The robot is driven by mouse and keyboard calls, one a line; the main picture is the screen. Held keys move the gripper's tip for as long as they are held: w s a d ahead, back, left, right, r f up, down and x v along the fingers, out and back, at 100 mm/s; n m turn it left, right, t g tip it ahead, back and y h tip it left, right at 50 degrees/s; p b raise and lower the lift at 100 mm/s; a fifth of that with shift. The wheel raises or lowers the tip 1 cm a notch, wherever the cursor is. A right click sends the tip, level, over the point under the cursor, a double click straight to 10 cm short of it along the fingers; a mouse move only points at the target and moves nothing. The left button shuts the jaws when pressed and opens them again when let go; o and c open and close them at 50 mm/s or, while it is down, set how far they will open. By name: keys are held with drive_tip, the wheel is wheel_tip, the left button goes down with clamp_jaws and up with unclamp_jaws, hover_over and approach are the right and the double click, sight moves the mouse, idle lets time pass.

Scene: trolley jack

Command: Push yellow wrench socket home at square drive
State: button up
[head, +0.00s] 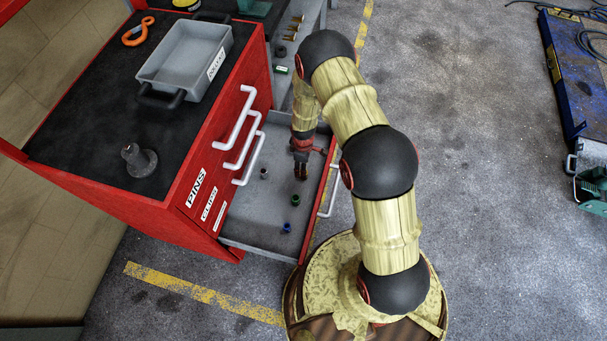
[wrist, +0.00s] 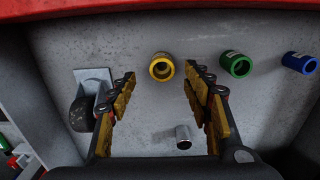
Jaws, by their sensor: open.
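In the wrist view the yellow wrench socket (wrist: 162,66) stands on the grey drawer floor, its open end facing the camera. My gripper (wrist: 160,74) is open, with its fingers to either side of the socket in the picture; I cannot tell how far above it they are. In the head view my gripper (head: 301,172) points down into the open drawer, and the yellow socket is not visible there. A dark grey post on a round base (head: 139,158) stands on the cabinet top; I cannot tell whether its tip is the square drive.
A green socket (wrist: 237,64), a blue socket (wrist: 300,62) and a silver socket (wrist: 183,137) stand in the drawer (head: 252,220). The red cabinet (head: 165,203) rises beside it. A grey tray (head: 165,75) and an orange hook (head: 138,32) lie on top.

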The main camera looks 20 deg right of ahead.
drive_tip(key=f+b, duration=0.2)
drive_tip(key=f, duration=0.3)
drive_tip(key=shift+s+f, duration=0.1)
drive_tip(key=shift+s, duration=0.1)
drive_tip(key=c, duration=0.4)
clamp_jaws()
